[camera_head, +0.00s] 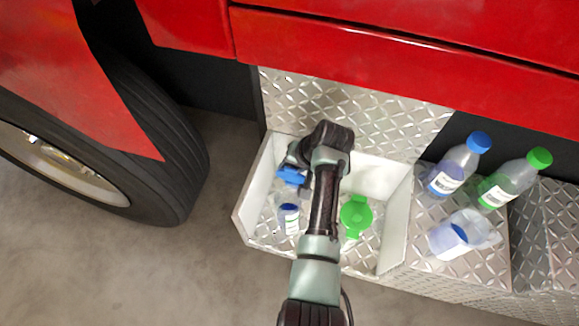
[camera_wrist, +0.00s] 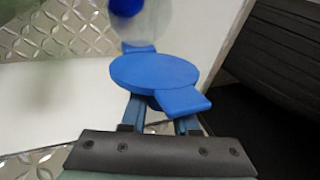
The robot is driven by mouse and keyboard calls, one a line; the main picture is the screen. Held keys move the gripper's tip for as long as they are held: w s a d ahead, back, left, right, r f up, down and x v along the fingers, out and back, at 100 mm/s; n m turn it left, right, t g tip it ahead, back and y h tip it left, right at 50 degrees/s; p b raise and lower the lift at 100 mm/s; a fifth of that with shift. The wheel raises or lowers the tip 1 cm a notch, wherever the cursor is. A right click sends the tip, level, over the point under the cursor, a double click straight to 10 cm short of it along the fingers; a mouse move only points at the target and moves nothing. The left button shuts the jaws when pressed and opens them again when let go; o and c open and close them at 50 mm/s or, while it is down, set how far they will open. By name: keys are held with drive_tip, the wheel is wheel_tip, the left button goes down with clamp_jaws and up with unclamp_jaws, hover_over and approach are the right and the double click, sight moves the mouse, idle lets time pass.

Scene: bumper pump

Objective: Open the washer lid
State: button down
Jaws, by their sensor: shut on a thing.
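The blue washer lid (camera_head: 291,175) is at the left of the open metal bin, partly hidden by my arm in the head view. In the wrist view the lid (camera_wrist: 155,73) is a flat blue disc with a tab (camera_wrist: 183,101) pointing toward my gripper and a small hinge piece at its far side. My gripper (camera_wrist: 160,115) is shut on the tab, its fingers mostly hidden beneath the lid. I cannot tell whether the lid is raised. In the head view my gripper (camera_head: 294,160) is mostly hidden by my wrist.
A green lid (camera_head: 356,215) and a small blue-capped bottle (camera_head: 289,219) are inside the white-walled bin (camera_head: 397,225). A tire (camera_head: 165,165) is left; red bodywork (camera_head: 400,35) is above.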

drive_tip(key=shift+w+f+g, duration=0.1)
drive_tip(key=shift+w+g, duration=0.05)
drive_tip(key=shift+g, duration=0.45)
drive_tip(key=c, duration=0.7)
unclamp_jaws()
drive_tip(key=v, duration=0.4)
drive_tip(key=p+v, duration=0.1)
drive_tip(key=v, duration=0.8)
drive_tip(key=shift+d+f+p, duration=0.1)
drive_tip(key=shift+d+p, duration=0.15)
drive_tip(key=shift+p, duration=0.1)
